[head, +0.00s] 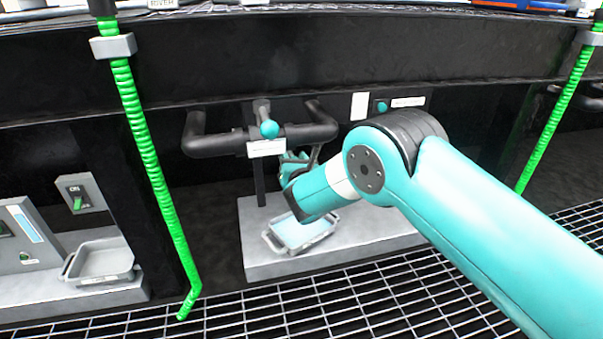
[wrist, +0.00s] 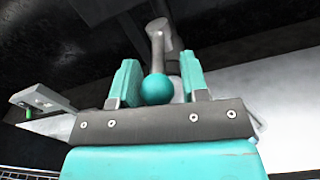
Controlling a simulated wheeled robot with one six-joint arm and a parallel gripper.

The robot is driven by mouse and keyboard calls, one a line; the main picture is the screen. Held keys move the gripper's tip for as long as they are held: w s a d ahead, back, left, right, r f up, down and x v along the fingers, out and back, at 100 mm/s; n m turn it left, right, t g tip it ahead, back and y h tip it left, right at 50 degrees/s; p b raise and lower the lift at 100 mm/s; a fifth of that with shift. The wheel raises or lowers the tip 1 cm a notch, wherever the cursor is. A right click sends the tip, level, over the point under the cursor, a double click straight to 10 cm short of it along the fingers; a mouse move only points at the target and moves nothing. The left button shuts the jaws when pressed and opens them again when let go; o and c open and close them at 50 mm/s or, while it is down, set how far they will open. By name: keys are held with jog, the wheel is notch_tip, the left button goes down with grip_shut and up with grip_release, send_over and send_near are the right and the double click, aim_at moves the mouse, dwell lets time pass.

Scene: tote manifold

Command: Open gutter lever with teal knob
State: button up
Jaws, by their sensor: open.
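The teal knob (head: 269,129) sits at the end of a grey lever (head: 262,108) on the black pipework, above a white label (head: 267,148). In the wrist view the knob (wrist: 156,89) shows between the two teal fingers of my gripper (wrist: 157,84), with the grey lever (wrist: 157,42) rising behind it. The fingers are apart, with a visible gap on the knob's right side; whether the left finger touches it I cannot tell. In the head view my gripper (head: 296,160) is just below and right of the knob, partly hidden by my wrist.
A grey tote (head: 272,243) stands on a light plinth (head: 370,238) below the pipe. Black pipe arms (head: 210,143) flank the lever. Green hoses (head: 150,165) hang at left and right. Another tote (head: 100,262) stands at lower left. A teal button (head: 382,106) is on the wall.

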jog(key=b+v, duration=0.7)
jog(key=v, duration=0.9)
jog(key=shift+s, duration=0.3)
jog(key=shift+d, duration=0.2)
